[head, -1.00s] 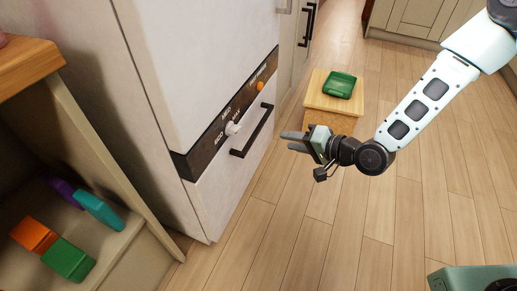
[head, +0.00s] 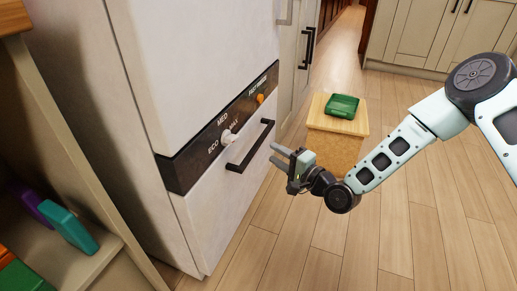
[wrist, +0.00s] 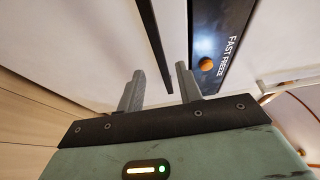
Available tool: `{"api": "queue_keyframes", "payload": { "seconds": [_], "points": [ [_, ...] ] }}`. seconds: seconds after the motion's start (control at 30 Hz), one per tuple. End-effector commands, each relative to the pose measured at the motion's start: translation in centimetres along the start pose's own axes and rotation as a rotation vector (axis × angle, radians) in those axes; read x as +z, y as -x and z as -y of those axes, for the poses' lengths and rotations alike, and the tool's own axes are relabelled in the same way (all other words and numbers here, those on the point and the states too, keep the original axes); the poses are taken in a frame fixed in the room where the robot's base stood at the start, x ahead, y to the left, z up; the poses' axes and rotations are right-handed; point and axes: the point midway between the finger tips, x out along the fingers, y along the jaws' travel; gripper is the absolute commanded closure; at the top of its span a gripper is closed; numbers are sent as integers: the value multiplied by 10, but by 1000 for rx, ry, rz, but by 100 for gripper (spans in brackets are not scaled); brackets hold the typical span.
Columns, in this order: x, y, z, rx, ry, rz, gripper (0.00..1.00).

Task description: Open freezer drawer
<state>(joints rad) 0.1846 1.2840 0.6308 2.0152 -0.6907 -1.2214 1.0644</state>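The white freezer drawer (head: 215,215) is at the lower part of the tall white cabinet in the head view and looks shut. Its black bar handle (head: 250,146) runs along the drawer's upper front. My gripper (head: 279,156) is just right of the handle, with its fingers pointing at the drawer front. In the wrist view my gripper (wrist: 157,88) has its two fingers spread, with nothing held. The black handle (wrist: 154,45) lies ahead of the fingers, its near end between their tips in the picture. Whether it is between them in depth, I cannot tell.
A dark panel (head: 185,168) above the drawer carries a white knob (head: 229,136) and an orange button (head: 260,99). A wooden box (head: 335,140) with a green object (head: 342,106) stands behind my gripper. An open shelf (head: 95,245) is at left. Wooden floor in front is clear.

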Motion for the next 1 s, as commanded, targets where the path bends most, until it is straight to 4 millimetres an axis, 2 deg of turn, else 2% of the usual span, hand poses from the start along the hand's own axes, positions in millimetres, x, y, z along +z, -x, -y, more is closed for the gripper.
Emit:
{"api": "queue_keyframes", "payload": {
  "seconds": [0.03,0.2,0.4,0.57,0.83,0.87,0.97,1.0],
  "points": [
    [0,-12,-4,-2,3,2,65],
    [0,-45,-3,-2,3,1,65],
    [0,-71,-2,0,2,1,65],
    [0,-79,-1,0,1,0,65],
    [0,-80,0,1,0,0,65],
    [0,-80,0,1,0,0,70],
    [0,-80,0,1,0,0,98],
    [0,-80,0,1,0,0,100]
  ]
}}
